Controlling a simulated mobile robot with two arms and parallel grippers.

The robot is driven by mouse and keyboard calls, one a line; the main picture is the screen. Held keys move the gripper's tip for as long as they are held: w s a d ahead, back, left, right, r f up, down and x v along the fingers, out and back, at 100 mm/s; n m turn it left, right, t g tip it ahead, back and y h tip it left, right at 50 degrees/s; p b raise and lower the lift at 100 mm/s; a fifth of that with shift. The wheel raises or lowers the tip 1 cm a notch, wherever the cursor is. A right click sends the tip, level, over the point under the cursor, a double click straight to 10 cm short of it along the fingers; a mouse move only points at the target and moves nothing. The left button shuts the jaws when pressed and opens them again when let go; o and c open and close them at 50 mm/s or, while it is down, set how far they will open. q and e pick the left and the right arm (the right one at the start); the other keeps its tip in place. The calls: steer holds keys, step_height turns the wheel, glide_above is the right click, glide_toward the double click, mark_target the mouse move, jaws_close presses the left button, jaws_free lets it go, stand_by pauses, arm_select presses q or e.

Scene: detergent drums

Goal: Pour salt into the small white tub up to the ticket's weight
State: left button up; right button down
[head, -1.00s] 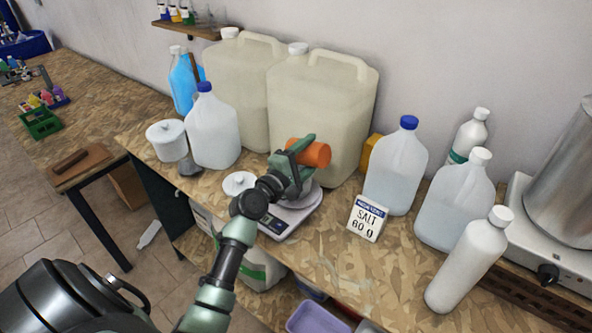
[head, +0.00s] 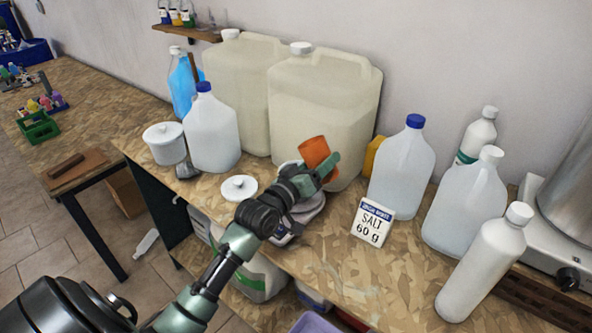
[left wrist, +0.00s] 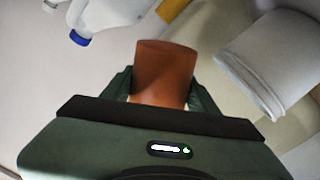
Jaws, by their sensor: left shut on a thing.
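My left gripper (head: 318,174) is shut on an orange cup (head: 317,152), held tilted above the scale (head: 287,236). The cup also shows between the fingers in the left wrist view (left wrist: 165,70); its contents cannot be seen. A white tub (left wrist: 268,62) with a ridged rim shows beside the cup in the left wrist view. In the head view my gripper and wrist hide most of the scale and the tub, and the scale's reading cannot be made out. The ticket (head: 372,222) reads SALT 60 g. My right gripper is not in view.
A white knobbed lid (head: 240,188) lies left of the scale. Large jerrycans (head: 325,105) stand behind. A blue-capped jug (head: 402,168) and a white bottle (head: 484,262) stand to the right, a lidded white pot (head: 165,144) to the left. The bench front near the ticket is clear.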

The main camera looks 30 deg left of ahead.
mark_target(332, 177)
arm_select(q)
steer(key=d+m, duration=0.1)
steer(key=d+f+m, duration=0.1)
steer(key=m, duration=0.1)
steer(key=d+m+p, duration=0.1)
steer(key=shift+f+m, duration=0.3)
steer(key=shift+f, duration=0.05)
steer(key=shift+d+f+m+b, duration=0.15)
steer(key=shift+f+m+b, duration=0.2)
steer(key=shift+f, duration=0.25)
steer(key=shift+s+d+f+m, duration=0.1)
steer(key=shift+f+m, duration=0.3)
steer(key=shift+m, duration=0.15)
steer(key=shift+r+p, duration=0.3)
steer(key=shift+r, duration=0.05)
step_height(332, 177, up, 6)
steer(key=p, duration=0.5)
steer(key=shift+f, duration=0.45)
